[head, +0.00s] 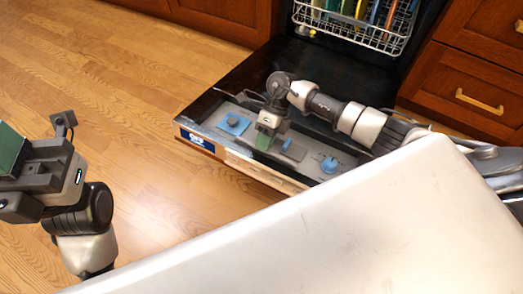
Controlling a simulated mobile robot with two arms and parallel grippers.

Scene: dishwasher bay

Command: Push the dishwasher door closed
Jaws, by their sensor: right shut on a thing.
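The dishwasher door (232,86) is folded down and open, with its dark inner panel facing up. A grey strip near its outer edge holds blue parts, and its front edge faces the lower left. My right gripper (264,143) points down at this strip, close to the outer edge. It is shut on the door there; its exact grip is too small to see. My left gripper (12,150) is at the left edge of the picture, well apart from the door. One green finger pad shows, and its tips are partly cut off.
A white wire rack (356,32) with colourful plates stands in the dishwasher opening behind the door. Wooden cabinets (475,75) with brass handles flank it. Open wooden floor (130,90) lies left of the door. A large white surface fills the lower right foreground.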

